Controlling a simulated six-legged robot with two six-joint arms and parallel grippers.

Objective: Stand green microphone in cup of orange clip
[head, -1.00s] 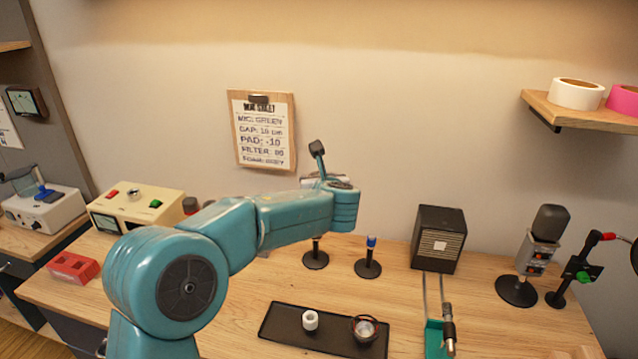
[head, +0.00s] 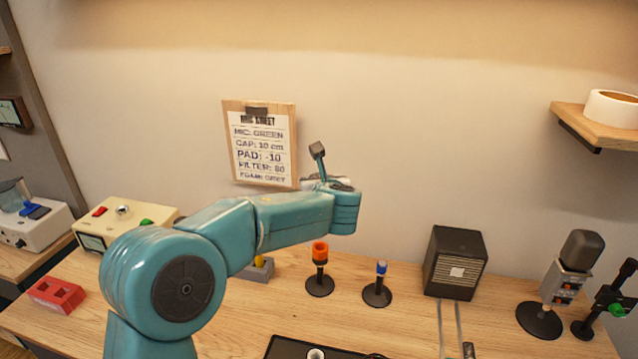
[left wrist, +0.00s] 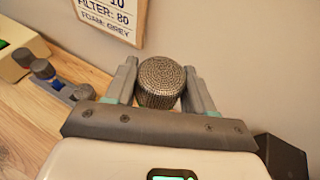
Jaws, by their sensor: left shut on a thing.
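My left gripper (left wrist: 161,72) is shut on a microphone with a round grey mesh head (left wrist: 160,84), which shows between the two fingers in the left wrist view. In the head view the gripper is mostly hidden behind my left forearm. The orange clip (head: 320,252) tops a short black stand with a round base on the desk, upright, below and slightly left of my left wrist. The inside of its cup cannot be made out. My right gripper is not in view.
A blue-topped stand (head: 381,268) is right of the orange one. Farther right are a black speaker box (head: 456,262) and a grey microphone on a stand (head: 571,270). A black tray (head: 283,349) is at the front edge. A clipboard (head: 261,143) hangs behind.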

